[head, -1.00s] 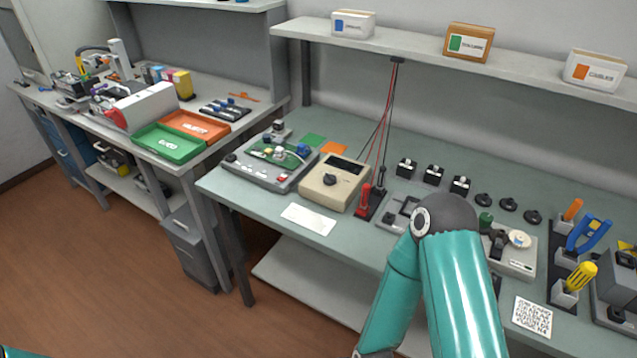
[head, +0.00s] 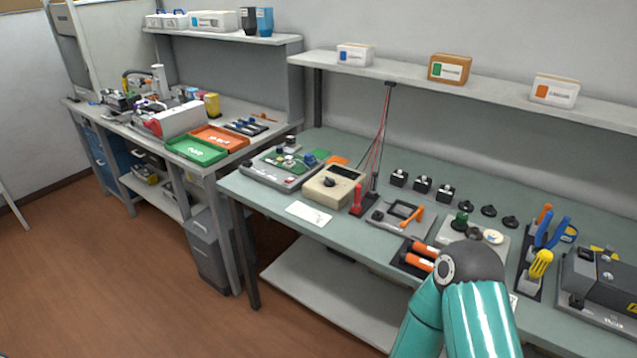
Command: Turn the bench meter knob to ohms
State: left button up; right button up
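The bench meter (head: 335,186) is a beige box with a dark display on its sloped top. Red and black probes (head: 357,198) stand in a dark holder just right of the meter. A teal arm of mine enters from the bottom right, and its gripper is out of the frame. My other gripper does not show either. Nothing touches the meter.
A white card (head: 308,213) lies in front of the meter. A grey board fixture (head: 284,168) stands left of it. Orange-handled tools (head: 420,254) lie right, near my arm. Red and black leads hang from the shelf (head: 400,82) behind the meter.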

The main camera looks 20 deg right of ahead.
aim_at(329, 182)
jog(key=z, duration=0.15)
jog(key=i, duration=0.9)
jog(key=u, duration=0.05)
